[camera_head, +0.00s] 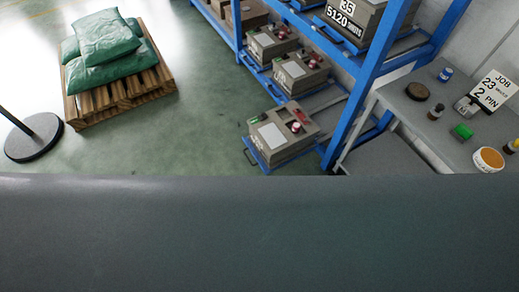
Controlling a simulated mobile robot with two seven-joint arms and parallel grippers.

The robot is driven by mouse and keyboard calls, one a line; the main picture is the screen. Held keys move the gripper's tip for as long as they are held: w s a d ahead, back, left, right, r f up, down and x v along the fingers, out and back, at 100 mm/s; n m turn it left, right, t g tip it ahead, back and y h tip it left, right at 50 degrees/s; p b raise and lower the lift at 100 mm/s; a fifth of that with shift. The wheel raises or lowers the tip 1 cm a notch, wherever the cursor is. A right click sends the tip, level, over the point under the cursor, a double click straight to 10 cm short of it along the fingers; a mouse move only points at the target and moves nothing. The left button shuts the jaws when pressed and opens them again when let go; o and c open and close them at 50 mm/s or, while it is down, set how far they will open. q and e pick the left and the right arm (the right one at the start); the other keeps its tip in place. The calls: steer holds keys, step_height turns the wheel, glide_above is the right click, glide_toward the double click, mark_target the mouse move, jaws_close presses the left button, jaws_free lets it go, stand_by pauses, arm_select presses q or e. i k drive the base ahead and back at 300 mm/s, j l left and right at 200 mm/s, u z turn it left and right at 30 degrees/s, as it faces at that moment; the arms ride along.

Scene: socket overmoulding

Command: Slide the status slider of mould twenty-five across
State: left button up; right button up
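Several grey-brown moulds stand on a blue rack. The lowest mould (281,133) rests on a blue pull-out base and has a pale label plate, a green part at its left and red parts at its right. Another mould (301,71) sits on the shelf behind it, and one more mould (272,40) is further back. A mould at the top right carries a sign (343,20) reading 35 and 5120 shots. I cannot read the number twenty-five on any mould, and I cannot make out a slider's position. Neither of my grippers is in view.
A blue rack post (366,80) rises beside the moulds. A pallet (120,92) with green sacks (106,50) stands at the left. A dark surface fills the foreground.

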mark_target(264, 116)
steer(key=i+u, duration=0.3)
steer(key=i, duration=0.2)
steer(key=i+l+u, duration=0.25)
steer(key=i, duration=0.3)
steer(key=i+l+u, duration=0.3)
steer(key=i, duration=0.2)
steer(key=j, duration=0.1)
